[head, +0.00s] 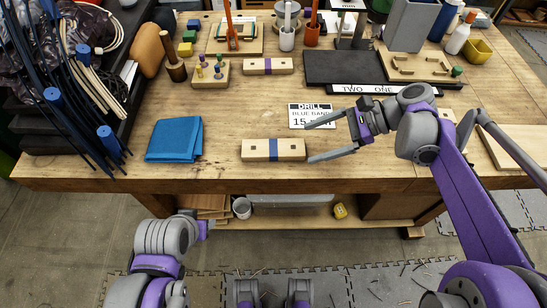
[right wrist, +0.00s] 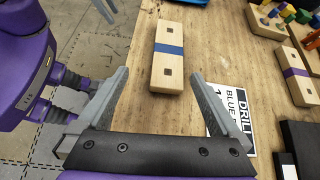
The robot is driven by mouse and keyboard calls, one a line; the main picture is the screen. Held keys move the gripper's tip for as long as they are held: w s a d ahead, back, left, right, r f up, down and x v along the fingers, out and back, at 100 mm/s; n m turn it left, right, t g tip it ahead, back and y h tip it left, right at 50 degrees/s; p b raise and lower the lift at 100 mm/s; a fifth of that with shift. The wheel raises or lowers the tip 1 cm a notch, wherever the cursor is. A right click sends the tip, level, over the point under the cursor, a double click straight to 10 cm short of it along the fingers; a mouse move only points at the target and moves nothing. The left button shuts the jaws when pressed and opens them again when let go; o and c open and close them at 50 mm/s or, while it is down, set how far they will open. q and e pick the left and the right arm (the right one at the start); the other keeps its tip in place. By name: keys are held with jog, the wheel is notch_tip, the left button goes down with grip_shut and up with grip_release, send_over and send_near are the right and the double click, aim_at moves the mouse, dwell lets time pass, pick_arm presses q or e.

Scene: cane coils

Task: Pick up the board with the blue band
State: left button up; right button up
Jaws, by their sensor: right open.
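The board with the blue band (head: 257,150) is a pale wooden block with two dark square holes and a blue stripe round its middle. It lies flat near the bench's front edge. My right gripper (head: 308,144) is open, its fingertips just right of the board's right end, with nothing between them. In the right wrist view the board (right wrist: 166,70) lies ahead, between the lines of the two open fingers (right wrist: 160,74).
A similar board with a purple band (head: 256,67) lies farther back. A card (head: 300,109) reading DRILL BLUE BAND lies beside my right gripper. A folded blue cloth (head: 174,140) lies left of the board. A dark slab (head: 335,68) is behind the card.

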aim_at(277, 147)
jog(key=shift+w+d+m+y, duration=0.15)
jog(key=shift+w+m+y, duration=0.25)
jog(key=shift+w, duration=0.1)
jog(key=x, duration=0.5)
jog(key=shift+a+r, duration=0.1)
jog(key=shift+a, duration=0.2)
jog(key=x, duration=0.5)
jog(key=shift+w+f+b, duration=0.25)
jog(key=shift+w+b, duration=0.05)
jog(key=shift+b, duration=0.1)
jog(key=c, duration=1.5)
jog(key=shift+r, duration=0.1)
